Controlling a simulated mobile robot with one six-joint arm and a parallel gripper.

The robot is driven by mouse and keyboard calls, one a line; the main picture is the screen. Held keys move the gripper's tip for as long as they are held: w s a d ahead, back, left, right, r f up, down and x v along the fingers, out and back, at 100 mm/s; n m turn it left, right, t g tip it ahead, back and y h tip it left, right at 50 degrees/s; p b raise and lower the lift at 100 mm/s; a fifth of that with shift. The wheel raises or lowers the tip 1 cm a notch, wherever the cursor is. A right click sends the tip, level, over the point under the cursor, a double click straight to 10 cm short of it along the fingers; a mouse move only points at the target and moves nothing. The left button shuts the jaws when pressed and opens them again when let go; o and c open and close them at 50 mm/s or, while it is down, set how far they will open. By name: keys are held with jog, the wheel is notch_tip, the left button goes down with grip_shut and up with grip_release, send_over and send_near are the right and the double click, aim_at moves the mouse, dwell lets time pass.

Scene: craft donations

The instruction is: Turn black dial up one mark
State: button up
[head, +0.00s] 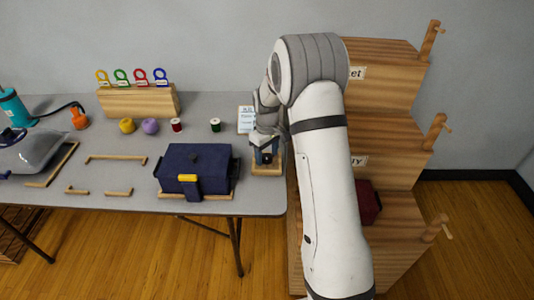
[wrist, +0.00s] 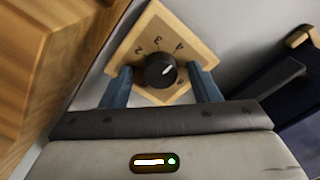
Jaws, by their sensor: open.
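The black dial (wrist: 160,70) sits on a square wooden plate (wrist: 203,50) with printed marks around it; I can read 2, 3 and 4, while the lower marks are less clear. The dial's white pointer line faces the upper right, towards the side past the 4. My gripper (wrist: 161,88) is open, with one blue finger on the left of the dial and one on the right. Gaps show between the fingers and the dial. In the head view my gripper (head: 265,152) is over the wooden plate (head: 267,171) at the table's right end, partly hiding the dial.
A dark blue box with a yellow latch (head: 197,168) stands left of the dial. A white card (head: 246,119) is behind it. Wooden stepped shelves (head: 385,110) stand close on the right, with a dark red box (head: 369,202). Thread spools (head: 215,125) lie farther back.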

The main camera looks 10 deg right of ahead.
aim_at(267, 156)
notch_tip(267, 156, up, 8)
jog(key=shift+f, duration=0.1)
dwell(0.4)
jog(key=s+a+r+m+t+p, duration=0.1)
jog(key=s+r+m+p, duration=0.2)
jog(key=s+r, duration=1.15)
jog(key=s+m+t+p, duration=0.1)
jog(key=s+m, duration=0.2)
jog(key=s, duration=1.4)
jog(key=shift+s+a+r+t, duration=0.15)
jog(key=shift+a+r+t, duration=0.05)
jog(key=shift+a+t, duration=0.1)
